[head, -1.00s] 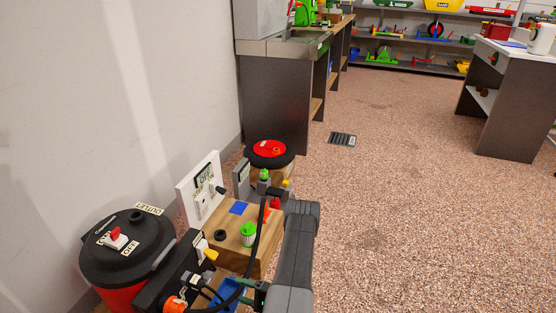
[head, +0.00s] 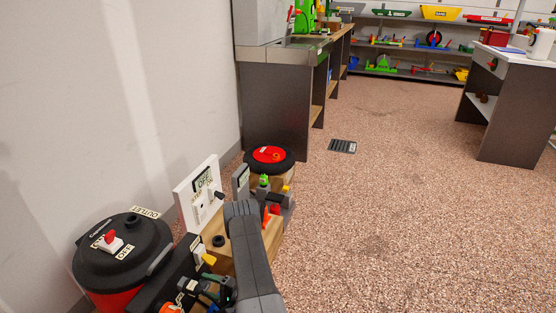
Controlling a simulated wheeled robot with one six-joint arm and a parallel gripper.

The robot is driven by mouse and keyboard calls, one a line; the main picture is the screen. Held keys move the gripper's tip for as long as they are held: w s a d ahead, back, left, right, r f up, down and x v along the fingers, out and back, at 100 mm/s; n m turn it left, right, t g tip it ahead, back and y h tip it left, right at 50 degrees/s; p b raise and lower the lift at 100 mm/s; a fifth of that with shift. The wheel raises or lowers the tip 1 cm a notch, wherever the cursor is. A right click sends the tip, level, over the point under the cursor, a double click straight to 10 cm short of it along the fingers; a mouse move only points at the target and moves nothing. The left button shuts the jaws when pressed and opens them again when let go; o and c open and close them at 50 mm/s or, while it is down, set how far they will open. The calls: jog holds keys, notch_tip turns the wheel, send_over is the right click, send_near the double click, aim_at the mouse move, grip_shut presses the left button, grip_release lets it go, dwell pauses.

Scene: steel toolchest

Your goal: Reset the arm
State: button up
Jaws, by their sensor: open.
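My grey arm link (head: 250,250) rises from the bottom edge of the head view, with its rounded upper end in front of the wooden block on the bench. Dark parts with a green tint (head: 218,287) show just left of it at the bottom. I cannot tell which of these belong to my wrist. I can make out no gripper fingers, and nothing is seen held.
At the lower left stand a black-lidded red canister (head: 122,250), a white switch panel (head: 198,193) and a black wheel with a red hub (head: 269,160). A workbench (head: 275,105) stands behind, a grey table (head: 512,110) at right. The speckled floor (head: 400,220) between is mostly clear.

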jog(key=shift+d+n, duration=0.1)
jog(key=shift+n, duration=0.7)
jog(key=n, duration=0.5)
jog(key=shift+f, duration=0.15)
jog(key=n, duration=0.7)
jog(key=shift+w+d, duration=0.1)
